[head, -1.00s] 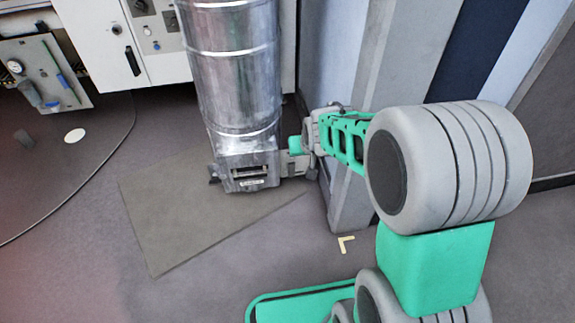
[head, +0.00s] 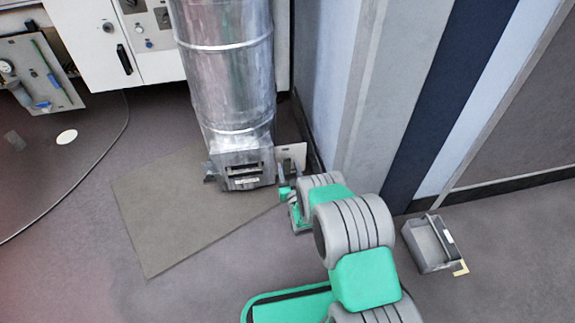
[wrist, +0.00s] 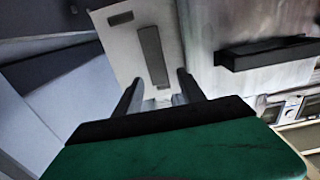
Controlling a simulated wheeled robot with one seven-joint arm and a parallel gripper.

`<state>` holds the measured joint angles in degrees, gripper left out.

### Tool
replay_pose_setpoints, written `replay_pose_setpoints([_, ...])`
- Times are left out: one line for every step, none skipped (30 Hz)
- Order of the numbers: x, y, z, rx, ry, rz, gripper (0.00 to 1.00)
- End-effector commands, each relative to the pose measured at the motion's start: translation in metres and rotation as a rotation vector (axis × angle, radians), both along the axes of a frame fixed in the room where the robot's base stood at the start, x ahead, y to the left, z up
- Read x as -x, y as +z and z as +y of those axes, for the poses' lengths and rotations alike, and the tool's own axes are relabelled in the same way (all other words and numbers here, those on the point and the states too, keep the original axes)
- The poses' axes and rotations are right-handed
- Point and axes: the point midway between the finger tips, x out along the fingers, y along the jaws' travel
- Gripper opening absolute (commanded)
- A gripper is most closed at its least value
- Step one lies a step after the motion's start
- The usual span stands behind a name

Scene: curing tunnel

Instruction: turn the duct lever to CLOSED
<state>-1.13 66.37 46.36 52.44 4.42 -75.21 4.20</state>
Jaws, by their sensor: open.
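The silver duct (head: 228,70) stands upright in the head view and ends in a square metal box (head: 243,168). A white plate (head: 297,153) juts from the box's right side. In the wrist view the plate (wrist: 118,45) carries a dark grey lever bar (wrist: 153,57), lying roughly along the plate's length. A small dark mark is near the plate's upper corner; no lettering is readable. My gripper (wrist: 160,88) is open, its two fingers pointing at the plate, one either side of the bar's near end in the picture. Contact cannot be told. In the head view my gripper's fingers are hard to make out.
A wall with a grey post (head: 350,100) stands close right of the plate. A flat mat (head: 165,225) lies under the duct. Floor at left front is clear.

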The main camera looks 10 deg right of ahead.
Motion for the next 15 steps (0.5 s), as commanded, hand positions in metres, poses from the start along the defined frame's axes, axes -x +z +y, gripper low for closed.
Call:
replay_pose_setpoints([-0.009,-0.007,-0.001,-0.001,-0.002,0.002,0.47])
replay_pose_setpoints([-0.014,-0.007,-0.002,-0.001,-0.001,0.002,0.47])
replay_pose_setpoints([-0.019,-0.008,-0.001,-0.002,-0.001,0.004,0.47])
replay_pose_setpoints([-0.023,-0.007,-0.001,-0.001,-0.001,0.004,0.47])
replay_pose_setpoints([-0.027,-0.007,-0.001,0.0,0.0,0.004,0.47])
replay_pose_setpoints([-0.03,-0.006,-0.001,0.0,0.0,0.005,0.47])
replay_pose_setpoints([-0.032,-0.005,-0.001,0.0,0.0,0.005,0.47])
replay_pose_setpoints([-0.033,-0.005,-0.001,0.0,0.0,0.005,0.47])
replay_pose_setpoints([-0.034,-0.004,-0.001,0.0,0.0,0.006,0.47])
replay_pose_setpoints([-0.034,-0.004,-0.001,0.0,0.0,0.006,0.47])
replay_pose_setpoints([-0.034,-0.003,0.0,-0.001,0.001,0.005,0.47])
replay_pose_setpoints([-0.034,-0.003,0.0,-0.001,0.001,0.005,0.47])
replay_pose_setpoints([-0.034,-0.002,0.0,-0.001,0.001,0.004,0.47])
replay_pose_setpoints([-0.035,-0.002,0.0,-0.001,0.001,0.004,0.47])
replay_pose_setpoints([-0.035,-0.002,0.0,-0.001,0.001,0.003,0.46])
